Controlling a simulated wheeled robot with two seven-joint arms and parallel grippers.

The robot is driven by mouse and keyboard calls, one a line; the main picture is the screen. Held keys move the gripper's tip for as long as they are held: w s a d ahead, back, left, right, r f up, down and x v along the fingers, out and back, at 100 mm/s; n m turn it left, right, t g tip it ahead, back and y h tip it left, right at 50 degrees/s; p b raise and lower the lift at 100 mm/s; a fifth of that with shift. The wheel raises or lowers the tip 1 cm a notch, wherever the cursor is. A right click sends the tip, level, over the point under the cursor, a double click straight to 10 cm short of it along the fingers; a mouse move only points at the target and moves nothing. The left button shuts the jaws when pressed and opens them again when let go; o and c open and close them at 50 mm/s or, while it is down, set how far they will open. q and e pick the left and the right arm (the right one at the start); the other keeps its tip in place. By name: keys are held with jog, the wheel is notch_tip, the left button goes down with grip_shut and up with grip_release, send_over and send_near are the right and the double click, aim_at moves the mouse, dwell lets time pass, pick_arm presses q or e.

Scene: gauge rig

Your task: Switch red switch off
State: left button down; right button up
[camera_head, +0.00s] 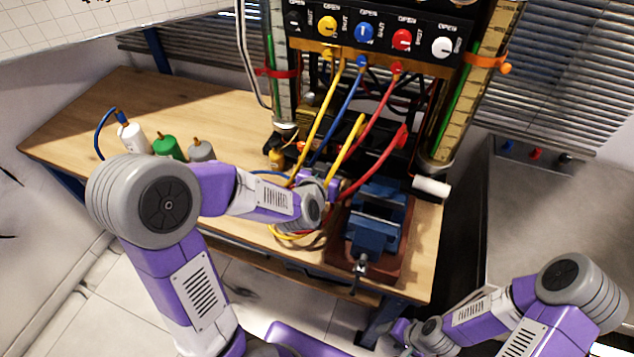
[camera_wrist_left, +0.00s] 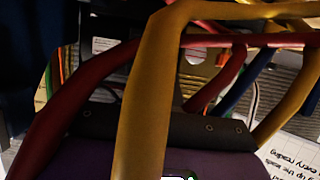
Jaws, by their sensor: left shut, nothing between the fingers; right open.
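The red switch (camera_head: 401,40) is a round red knob with a white pointer mark, on the black panel at the top of the head view. It sits between the blue knob (camera_head: 364,32) and the white knob (camera_head: 442,47). My left gripper (camera_head: 334,189) is below the panel, among the hanging hoses, well apart from the red switch. It is shut and empty; its fingertips are hard to make out. My right gripper (camera_head: 399,331) is low in front of the bench, far from the panel, and open. In the left wrist view a yellow hose (camera_wrist_left: 150,90) crosses close to the camera.
Yellow, blue and red hoses (camera_head: 376,118) hang between the panel and bench. A blue vise (camera_head: 375,225) stands right of my left gripper. Several small bottles (camera_head: 165,148) stand on the wooden bench (camera_head: 90,110) at left. A grey sink (camera_head: 530,210) is at right.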

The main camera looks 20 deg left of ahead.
pick_arm(q)
jog(key=f+b+v, duration=0.1)
jog(key=b+v, duration=0.5)
jog(key=v, duration=0.1)
jog(key=shift+s, duration=0.25)
jog(key=shift+r, duration=0.2)
